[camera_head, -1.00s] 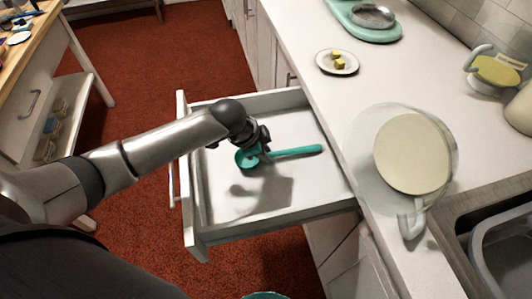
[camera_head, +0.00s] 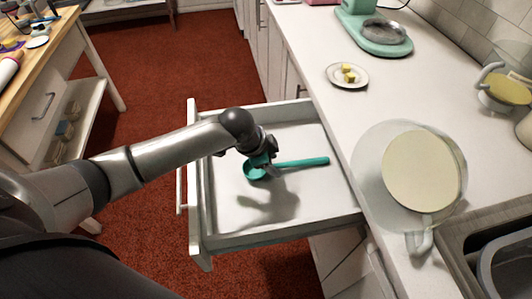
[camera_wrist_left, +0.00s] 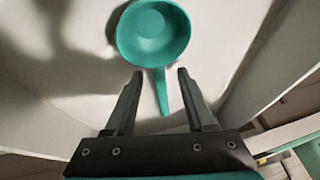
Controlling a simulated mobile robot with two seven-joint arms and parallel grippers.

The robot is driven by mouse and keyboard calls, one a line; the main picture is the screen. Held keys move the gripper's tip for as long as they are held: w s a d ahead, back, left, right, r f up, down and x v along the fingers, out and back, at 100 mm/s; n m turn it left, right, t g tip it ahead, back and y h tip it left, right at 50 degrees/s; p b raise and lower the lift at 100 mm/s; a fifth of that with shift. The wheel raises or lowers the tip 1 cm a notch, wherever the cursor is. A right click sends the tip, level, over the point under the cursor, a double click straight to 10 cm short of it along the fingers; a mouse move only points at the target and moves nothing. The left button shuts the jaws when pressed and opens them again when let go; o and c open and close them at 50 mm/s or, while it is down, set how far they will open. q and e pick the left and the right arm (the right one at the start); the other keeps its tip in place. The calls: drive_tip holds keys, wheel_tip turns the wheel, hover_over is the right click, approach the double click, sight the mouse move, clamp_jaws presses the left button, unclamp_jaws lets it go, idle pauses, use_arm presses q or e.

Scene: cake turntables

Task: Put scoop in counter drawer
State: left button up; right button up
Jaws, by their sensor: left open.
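The teal scoop (camera_head: 300,162) lies inside the open white counter drawer (camera_head: 240,238), its handle pointing right toward the counter. In the left wrist view the scoop's round bowl (camera_wrist_left: 153,32) is beyond the fingertips, and its handle runs back between them. My left gripper (camera_head: 262,164) is over the scoop's bowl end in the head view, hiding part of it. In the left wrist view the left gripper's two fingers (camera_wrist_left: 160,75) are spread apart, with a gap on both sides of the handle. My right gripper is not in view.
A sink (camera_head: 502,262) is at the lower right. A wooden table (camera_head: 30,50) stands at left. Red floor lies between.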

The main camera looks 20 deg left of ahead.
use_arm(q)
drive_tip(key=p+v, duration=0.3)
drive_tip(key=v, duration=0.8)
drive_tip(key=shift+r, duration=0.2)
drive_tip(key=shift+s, duration=0.15)
